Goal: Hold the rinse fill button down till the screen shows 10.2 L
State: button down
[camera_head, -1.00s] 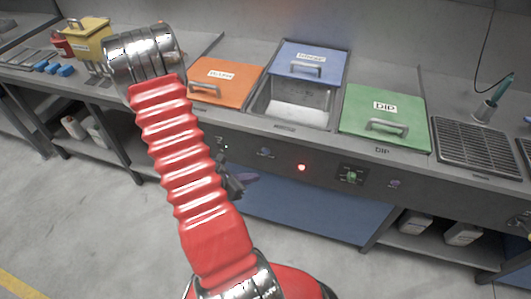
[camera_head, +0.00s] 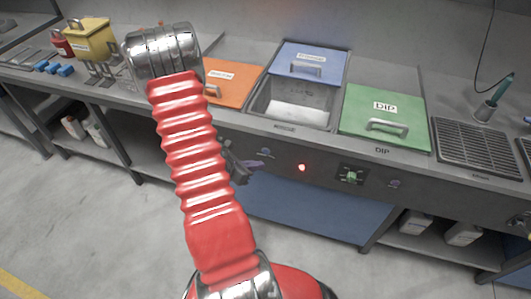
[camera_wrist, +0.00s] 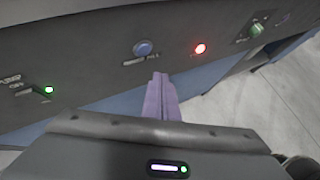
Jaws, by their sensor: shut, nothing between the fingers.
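A round blue button (camera_wrist: 143,48) sits on the dark front panel in the wrist view, with a small label beside it too blurred to read. The same button shows in the head view (camera_head: 265,153). My gripper (camera_wrist: 160,76) is shut and empty, its purple fingers pointing at the panel just below and right of the blue button. In the head view my gripper (camera_head: 262,163) is just under that button. I cannot tell whether the fingertips touch the panel; they do not cover the button. No readable litre display shows.
A red lamp (camera_wrist: 200,48) glows right of the button. A green knob (camera_wrist: 255,30) is beyond it, and a green-lit switch (camera_wrist: 48,90) is at left. Above the panel are an open basin (camera_head: 260,96), a green DIP lid (camera_head: 385,112) and an orange lid (camera_head: 224,84).

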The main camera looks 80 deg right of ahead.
aim_at(266, 151)
jog(key=shift+s+d, duration=0.1)
jog(key=shift+d, duration=1.45)
jog(key=shift+d, duration=0.15)
dwell(0.8)
jog(key=shift+d, duration=0.25)
jog(key=shift+s+d, duration=0.1)
jog(key=shift+d, duration=0.3)
dwell(4.8)
